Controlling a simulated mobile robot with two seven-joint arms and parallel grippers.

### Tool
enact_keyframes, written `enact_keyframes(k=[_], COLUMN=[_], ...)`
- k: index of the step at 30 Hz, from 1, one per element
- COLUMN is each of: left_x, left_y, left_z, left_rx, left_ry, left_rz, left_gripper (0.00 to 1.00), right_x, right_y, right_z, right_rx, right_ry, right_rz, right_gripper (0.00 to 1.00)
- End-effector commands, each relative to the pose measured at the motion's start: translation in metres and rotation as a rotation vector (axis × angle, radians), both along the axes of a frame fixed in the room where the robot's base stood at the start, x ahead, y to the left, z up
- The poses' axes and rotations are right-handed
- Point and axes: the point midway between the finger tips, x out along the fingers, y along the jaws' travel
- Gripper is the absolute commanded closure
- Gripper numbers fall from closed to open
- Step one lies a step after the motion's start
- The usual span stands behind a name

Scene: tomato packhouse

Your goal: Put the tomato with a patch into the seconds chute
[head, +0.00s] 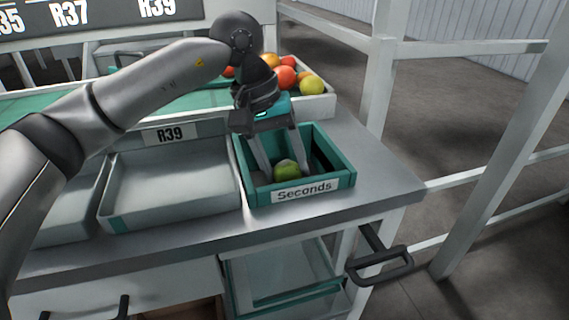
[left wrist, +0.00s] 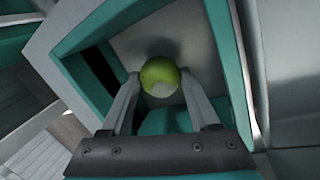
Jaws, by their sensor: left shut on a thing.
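A green tomato (head: 287,170) is between the fingers of my left gripper (head: 284,168), inside the teal Seconds chute (head: 333,190). In the left wrist view the tomato (left wrist: 160,76) shows a pale patch on its near side. The left gripper (left wrist: 160,82) is shut on it, one finger on each side. The chute's teal walls (left wrist: 228,60) surround the gripper and the tomato. I cannot tell whether the tomato touches the chute's floor. A dark opening (left wrist: 95,72) shows at one side of the chute. My right gripper is not in view.
A black handle (head: 380,264) juts out below the bench's right end.

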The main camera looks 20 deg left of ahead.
Motion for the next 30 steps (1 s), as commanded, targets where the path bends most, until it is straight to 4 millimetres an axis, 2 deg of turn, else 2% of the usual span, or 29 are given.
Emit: enact_keyframes(k=[2,3,12,17,22,30], left_x=[0.0000,0.0000,0.0000,0.0000,0.0000,0.0000], left_y=[-0.0001,-0.0001,0.0000,0.0000,0.0000,0.0000], left_z=[0.0002,0.0002,0.0002,0.0002,0.0001,0.0001], left_rx=[0.000,0.000,0.000,0.000,0.000,0.000], left_ry=[0.000,0.000,0.000,0.000,0.000,0.000], left_rz=[0.000,0.000,0.000,0.000,0.000,0.000], left_gripper=[0.65,0.37,0.03,0.03,0.23,0.23], right_x=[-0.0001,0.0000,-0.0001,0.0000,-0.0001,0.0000], right_y=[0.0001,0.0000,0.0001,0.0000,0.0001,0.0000], right_z=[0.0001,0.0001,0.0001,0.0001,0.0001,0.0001], right_rx=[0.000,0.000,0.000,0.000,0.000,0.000], right_ry=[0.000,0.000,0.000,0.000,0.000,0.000], right_rz=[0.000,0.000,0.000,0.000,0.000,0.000], right_gripper=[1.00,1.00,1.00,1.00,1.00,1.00])
